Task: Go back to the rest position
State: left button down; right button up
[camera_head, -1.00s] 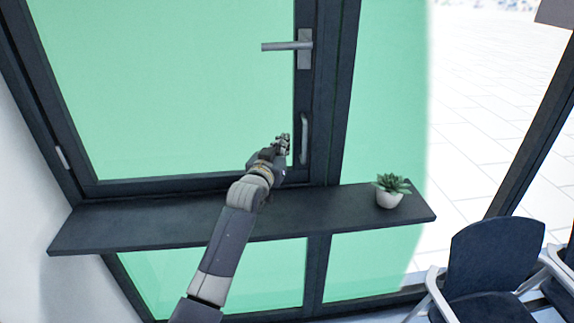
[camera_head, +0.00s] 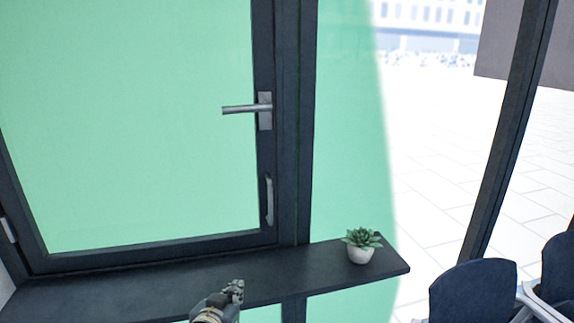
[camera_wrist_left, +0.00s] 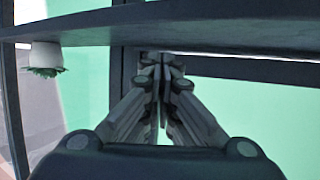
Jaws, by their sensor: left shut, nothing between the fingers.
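My left gripper (camera_head: 234,290) shows at the bottom of the head view, in front of the dark window shelf (camera_head: 120,278). In the left wrist view its fingers (camera_wrist_left: 162,72) are together and hold nothing. The shelf's edge (camera_wrist_left: 220,32) runs across the top of that wrist view, which appears upside down. My right gripper is not in view.
A window with a silver lever handle (camera_head: 246,108) and a lower pull handle (camera_head: 269,200) is closed above the shelf. A potted succulent (camera_head: 361,252) stands at the shelf's right end. Dark chairs (camera_head: 472,292) stand at the lower right.

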pick_arm(q)
jog(key=s+a+f+g+y, duration=0.1)
jog(key=s+a+f+g, duration=0.3)
jog(key=s, duration=0.7)
jog(key=s+a+f+g, duration=0.1)
jog(key=s+f+g, duration=0.35)
jog(key=s, duration=0.75)
jog(key=s+a+f+g+y, duration=0.1)
jog(key=s+a+f, duration=0.1)
jog(key=s+f, duration=0.65)
jog(key=s+f+g, duration=0.1)
jog(key=s+f, duration=0.1)
jog(key=f, duration=1)
jog(key=s+f+g, duration=0.1)
jog(key=s+f, duration=0.2)
jog(key=f, duration=0.8)
jog(key=s+a+f, duration=0.3)
jog(key=s+f, duration=1.3)
jog(key=shift+s+f+m+g, duration=0.3)
jog(key=shift+f+g, duration=0.1)
jog(key=shift+g, duration=0.05)
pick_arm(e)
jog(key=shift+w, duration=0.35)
